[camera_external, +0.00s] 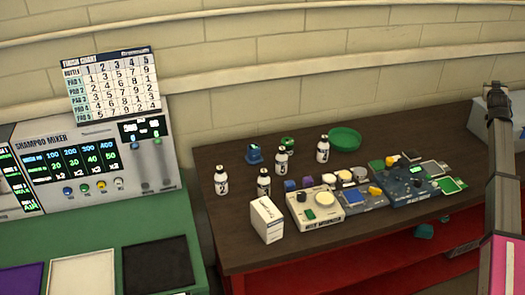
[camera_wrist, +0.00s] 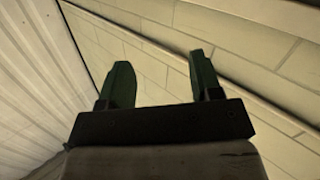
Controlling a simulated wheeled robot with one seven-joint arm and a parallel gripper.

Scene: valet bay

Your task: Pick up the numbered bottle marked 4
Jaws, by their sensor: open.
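The numerals are too small to read surely, so I cannot tell which is marked 4. My gripper (camera_wrist: 158,78) is open and empty in the wrist view, with its two dark green fingers apart and pointing at the wall. No bottle shows in the wrist view.
The brown table (camera_external: 225,150) also holds a white box (camera_external: 267,220), a green bowl (camera_external: 345,138), a cream device (camera_external: 315,210), a dark blue device (camera_external: 408,184) and small coloured pieces. A shampoo mixer (camera_external: 95,165) stands left. My arm is at the right edge, clear of the bottles.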

